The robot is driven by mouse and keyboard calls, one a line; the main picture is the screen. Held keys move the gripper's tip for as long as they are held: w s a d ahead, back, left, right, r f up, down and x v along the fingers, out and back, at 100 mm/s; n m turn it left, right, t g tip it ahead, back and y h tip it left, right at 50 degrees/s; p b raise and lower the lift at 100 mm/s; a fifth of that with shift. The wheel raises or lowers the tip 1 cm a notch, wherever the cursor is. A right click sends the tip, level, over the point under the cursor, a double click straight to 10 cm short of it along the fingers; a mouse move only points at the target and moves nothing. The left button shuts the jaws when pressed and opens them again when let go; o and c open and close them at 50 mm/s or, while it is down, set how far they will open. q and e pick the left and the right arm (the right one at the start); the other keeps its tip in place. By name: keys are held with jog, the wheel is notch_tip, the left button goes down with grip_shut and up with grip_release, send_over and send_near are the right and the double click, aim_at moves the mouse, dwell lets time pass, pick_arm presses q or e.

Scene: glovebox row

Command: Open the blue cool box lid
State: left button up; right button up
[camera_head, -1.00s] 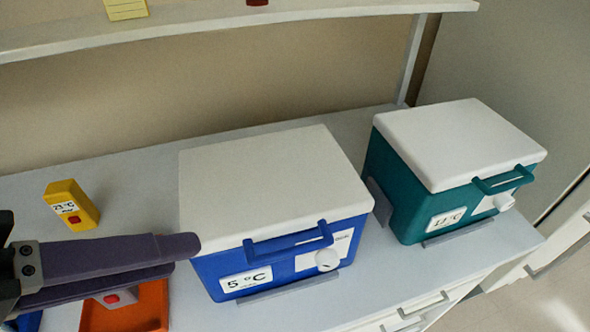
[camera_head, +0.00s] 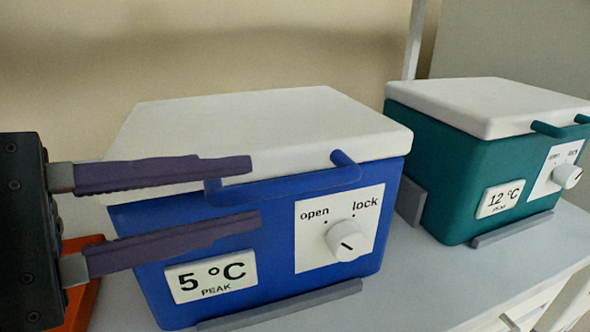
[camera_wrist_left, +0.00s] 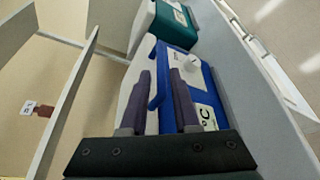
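The blue cool box (camera_head: 190,222) stands on the bench with its white lid (camera_head: 260,125) down. A blue bar handle (camera_head: 300,187) runs along the lid's front edge. The front carries a "5 °C" label (camera_head: 211,277) and a white knob (camera_head: 346,240) between "open" and "lock" marks; its dark line slants, and I cannot tell which end points. My left gripper (camera_head: 255,192) is open, one purple finger above the other, at the handle's left part. In the left wrist view the handle (camera_wrist_left: 158,80) appears between the spread fingers; contact is unclear. My right gripper is out of view.
A teal cool box (camera_head: 450,160) with a white lid and a "12 °C" label stands to the right, across a narrow gap. An orange tray (camera_head: 82,290) is partly hidden behind my left gripper. Bare bench (camera_head: 440,285) lies in front of the boxes.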

aim_at(282, 185)
pick_arm(q)
jog(key=x, duration=0.7)
jog(key=shift+c, duration=0.2)
grip_shut()
dwell(1.1)
